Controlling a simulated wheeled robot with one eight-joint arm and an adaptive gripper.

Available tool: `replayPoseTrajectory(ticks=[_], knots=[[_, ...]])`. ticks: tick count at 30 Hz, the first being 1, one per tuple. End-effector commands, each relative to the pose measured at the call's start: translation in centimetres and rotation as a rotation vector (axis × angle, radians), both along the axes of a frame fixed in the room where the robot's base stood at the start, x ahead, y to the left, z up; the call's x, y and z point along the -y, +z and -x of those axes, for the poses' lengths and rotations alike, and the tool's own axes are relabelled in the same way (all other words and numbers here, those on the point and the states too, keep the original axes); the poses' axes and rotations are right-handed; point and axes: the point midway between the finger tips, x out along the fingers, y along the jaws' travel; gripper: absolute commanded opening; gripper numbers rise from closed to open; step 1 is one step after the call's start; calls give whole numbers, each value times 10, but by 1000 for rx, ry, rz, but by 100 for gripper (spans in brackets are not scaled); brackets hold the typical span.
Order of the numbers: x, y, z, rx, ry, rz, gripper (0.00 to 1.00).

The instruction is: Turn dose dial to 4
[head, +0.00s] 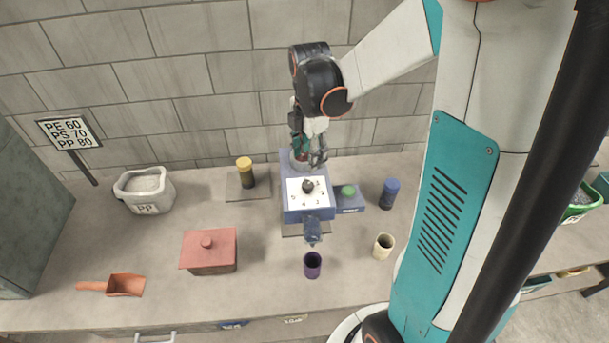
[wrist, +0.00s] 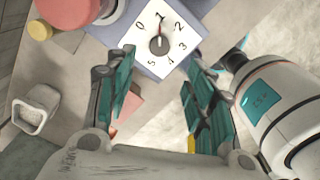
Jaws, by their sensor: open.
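The dose dial (wrist: 159,45) is a dark round knob in the middle of a white plate (wrist: 134,46) numbered 0 to 5. A thin reddish mark on its upper side seems to point at or near 1. In the head view the dial (head: 308,186) faces up on a blue dispenser (head: 308,215). My gripper (head: 309,154) is open and empty, behind and above the dial in the head view. In the wrist view its teal-padded fingers (wrist: 157,84) are spread apart, with the dial beyond their tips and not touched.
A green button (head: 348,191) is on a blue box right of the dispenser. A purple cup (head: 312,265) stands in front, below the clear spout. Blue (head: 390,191) and yellow-topped (head: 245,172) cylinders, a cream cup (head: 383,246), a red lidded box (head: 209,251) and an orange scoop (head: 124,285) stand around.

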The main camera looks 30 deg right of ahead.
Motion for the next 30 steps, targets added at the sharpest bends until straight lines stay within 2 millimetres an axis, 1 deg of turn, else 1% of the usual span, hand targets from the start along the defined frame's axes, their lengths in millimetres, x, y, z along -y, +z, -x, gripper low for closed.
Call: replayPoseTrajectory(ticks=[1,9,12,15,21,30], knots=[[0,-11,-1,0,0,0,49],[0,-64,-1,1,-1,-1,49],[0,-80,0,1,-2,-1,49],[0,-92,0,1,-2,-1,49],[0,-104,0,1,-2,-1,49],[0,-106,0,1,-2,-1,49]])
